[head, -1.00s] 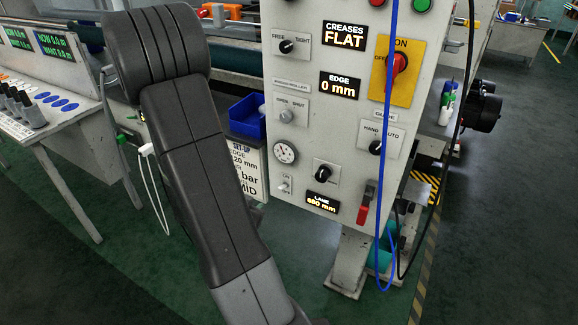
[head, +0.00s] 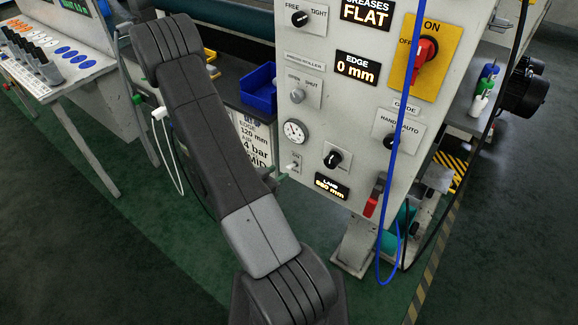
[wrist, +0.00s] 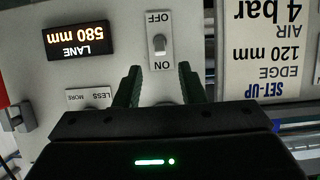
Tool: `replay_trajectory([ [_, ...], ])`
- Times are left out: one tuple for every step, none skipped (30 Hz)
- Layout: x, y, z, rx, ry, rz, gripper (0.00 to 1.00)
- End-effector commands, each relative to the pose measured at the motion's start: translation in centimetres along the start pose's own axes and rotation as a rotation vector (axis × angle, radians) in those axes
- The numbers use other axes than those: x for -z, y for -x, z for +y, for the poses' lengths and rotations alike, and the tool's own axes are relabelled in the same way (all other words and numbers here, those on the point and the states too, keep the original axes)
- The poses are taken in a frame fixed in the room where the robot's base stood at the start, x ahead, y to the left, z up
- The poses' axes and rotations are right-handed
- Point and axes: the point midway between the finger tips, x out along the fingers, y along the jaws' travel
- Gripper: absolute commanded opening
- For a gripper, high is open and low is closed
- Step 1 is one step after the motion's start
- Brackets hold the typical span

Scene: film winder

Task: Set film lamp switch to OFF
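The film lamp switch (wrist: 159,43) is a small grey toggle on a white plate, upside down in the wrist view, with OFF at the picture's top and ON at its bottom. I cannot tell for sure which way the toggle leans. It also shows small at the lower left of the panel in the head view (head: 295,164). My gripper (wrist: 160,69) is open and empty in the wrist view. Its two dark green fingertips are spread on either side of the plate's ON end, apart from the toggle. My arm hides most of the gripper in the head view.
A LANE display (wrist: 80,37) and a LESS/MORE knob plate (wrist: 88,97) sit beside the switch. A set-up card (wrist: 265,45) hangs on the other side. A blue cable (head: 392,170) hangs before the panel. A red-handled lever (head: 372,205) sticks out at lower right.

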Motion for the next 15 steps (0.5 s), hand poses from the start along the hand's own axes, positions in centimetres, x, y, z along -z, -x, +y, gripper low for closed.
replay_trajectory([
  [0.0,-1.1,0.1,-0.004,-0.002,-0.001,0.36],
  [0.0,-1.6,0.1,-0.004,-0.001,-0.001,0.36],
  [0.0,-2.3,0.1,-0.004,-0.002,-0.001,0.36],
  [0.1,-2.9,0.1,-0.004,-0.002,-0.001,0.36],
  [0.1,-3.5,0.1,-0.003,-0.002,-0.001,0.36],
  [0.0,-4.1,0.1,-0.003,-0.002,-0.001,0.36],
  [0.1,-4.6,0.1,-0.003,-0.002,-0.001,0.36],
  [0.1,-5.0,0.1,-0.002,-0.002,0.000,0.36],
  [0.1,-5.5,0.0,-0.002,-0.002,0.000,0.36],
  [0.1,-5.9,0.1,-0.002,-0.001,-0.001,0.36],
  [0.1,-6.2,0.0,-0.001,-0.001,-0.001,0.36],
  [0.1,-6.6,0.0,-0.001,-0.001,0.000,0.36],
  [0.1,-6.8,0.0,-0.001,-0.002,0.000,0.36],
  [0.1,-7.0,0.0,0.000,-0.002,0.000,0.36],
  [0.1,-7.2,0.0,0.000,-0.002,0.000,0.36],
])
